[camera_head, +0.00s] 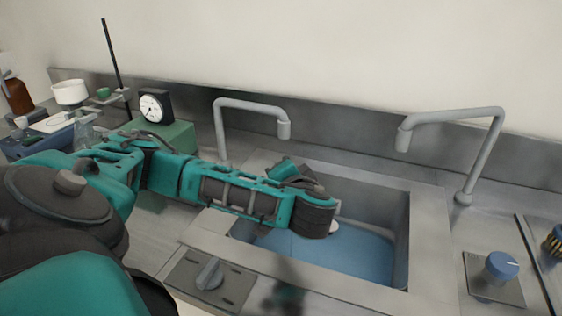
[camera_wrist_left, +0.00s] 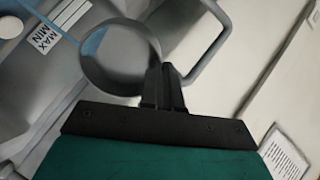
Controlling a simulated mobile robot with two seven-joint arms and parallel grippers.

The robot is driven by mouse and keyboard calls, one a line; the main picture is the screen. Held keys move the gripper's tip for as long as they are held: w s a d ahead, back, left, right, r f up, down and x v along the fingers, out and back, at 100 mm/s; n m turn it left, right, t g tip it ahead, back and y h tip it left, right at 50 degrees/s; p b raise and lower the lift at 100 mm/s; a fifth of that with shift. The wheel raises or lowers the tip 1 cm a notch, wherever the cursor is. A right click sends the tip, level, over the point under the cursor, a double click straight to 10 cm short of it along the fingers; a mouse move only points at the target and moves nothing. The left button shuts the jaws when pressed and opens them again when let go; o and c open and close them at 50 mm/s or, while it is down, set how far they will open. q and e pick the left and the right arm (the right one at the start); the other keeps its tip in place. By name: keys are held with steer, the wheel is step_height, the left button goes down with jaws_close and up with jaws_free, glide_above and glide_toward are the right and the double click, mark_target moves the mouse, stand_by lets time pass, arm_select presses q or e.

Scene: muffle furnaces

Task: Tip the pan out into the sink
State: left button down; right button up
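The sink (camera_head: 378,200) is a grey rectangular basin with a blue surface inside. My left arm reaches across its left part, and my left gripper (camera_head: 318,218) is over the basin. In the left wrist view, my left gripper (camera_wrist_left: 162,88) has its fingers together at the edge of a round grey pan (camera_wrist_left: 120,58), gripping it. A small pale edge beside the gripper in the head view may be the pan (camera_head: 335,228); the arm hides the rest. I cannot tell the pan's contents or its exact tilt. My right gripper is not in view.
Two grey faucets, left (camera_head: 220,130) and right (camera_head: 490,150), stand behind the sink. A dial gauge (camera_head: 154,106) sits on a green box (camera_head: 178,140) at the left. A blue knob (camera_head: 501,265) is at the right, and a grey knob (camera_head: 209,273) is in front.

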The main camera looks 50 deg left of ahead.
arm_select(q)
steer(key=shift+s+d+y+p, duration=0.15)
steer(key=shift+d+y+p, duration=0.2)
steer(key=shift+p, duration=0.35)
steer(key=shift+s+d+f+t+y+b, duration=0.15)
steer(key=shift+d+f+t+y+b, duration=0.15)
steer(key=shift+t+y+b, duration=0.5)
steer(key=shift+s+d+f+t+y+b, duration=0.15)
steer(key=shift+f+t+y+b, duration=0.35)
steer(key=shift+y, duration=0.6)
steer(key=shift+s+d+f+t+y+b, duration=0.15)
steer(key=shift+d+f+t+y+b, duration=0.25)
steer(key=shift+y+b, duration=0.45)
steer(key=shift+a+r, duration=0.15)
steer(key=r+g+h+p, duration=0.1)
steer(key=h, duration=0.1)
steer(key=a+r+g+h+p, duration=0.1)
steer(key=h, duration=0.1)
steer(key=w+a+r+g+h+p, duration=0.1)
steer(key=h+p, duration=0.1)
steer(key=shift+w+a+g+h, duration=0.1)
steer(key=shift+g+h, duration=0.3)
